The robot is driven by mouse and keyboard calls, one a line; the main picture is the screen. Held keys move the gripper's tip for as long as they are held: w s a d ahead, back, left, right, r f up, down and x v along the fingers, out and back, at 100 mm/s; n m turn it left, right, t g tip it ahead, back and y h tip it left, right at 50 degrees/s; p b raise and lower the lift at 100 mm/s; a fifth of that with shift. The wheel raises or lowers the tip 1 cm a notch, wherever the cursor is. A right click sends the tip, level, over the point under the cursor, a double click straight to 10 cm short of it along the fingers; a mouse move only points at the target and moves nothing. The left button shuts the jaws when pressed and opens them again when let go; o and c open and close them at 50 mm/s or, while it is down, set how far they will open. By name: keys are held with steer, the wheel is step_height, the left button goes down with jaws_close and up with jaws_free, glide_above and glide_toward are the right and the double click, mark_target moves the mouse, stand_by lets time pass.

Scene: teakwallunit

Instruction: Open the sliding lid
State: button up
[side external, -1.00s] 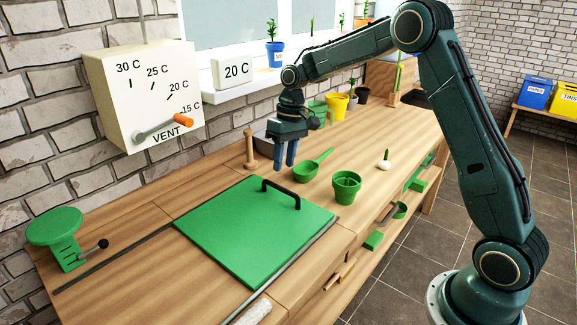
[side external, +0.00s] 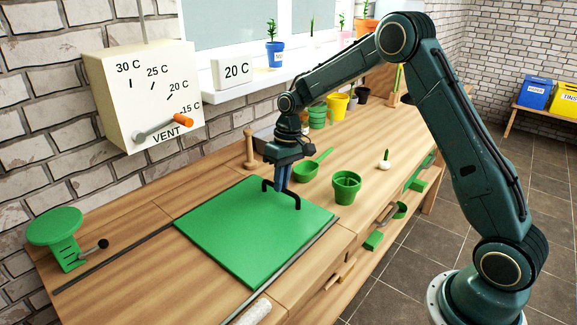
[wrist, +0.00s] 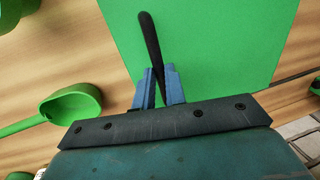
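The sliding lid (side external: 250,235) is a flat green panel set in the wooden bench top, and it also fills much of the wrist view (wrist: 225,35). A black bar handle (side external: 297,200) stands on the lid near its far right corner. My gripper (side external: 282,188) is down at the handle. In the wrist view the two blue fingers (wrist: 160,75) stand on either side of the black handle (wrist: 149,35), close against it with hardly any gap. The lid covers its opening. The fingers partly hide the middle of the handle.
A green scoop (side external: 306,171) and a green pot (side external: 346,187) stand beyond the handle. A wooden peg (side external: 250,150) stands by the wall. A dark rail (side external: 115,258) runs left from the lid across bare bench. A green scale (side external: 58,235) stands at the far left.

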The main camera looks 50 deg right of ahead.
jaws_close()
steer(key=a, duration=2.4)
steer(key=shift+a, duration=0.4)
steer(key=shift+r, duration=0.1)
steer(key=o, duration=0.6)
jaws_free()
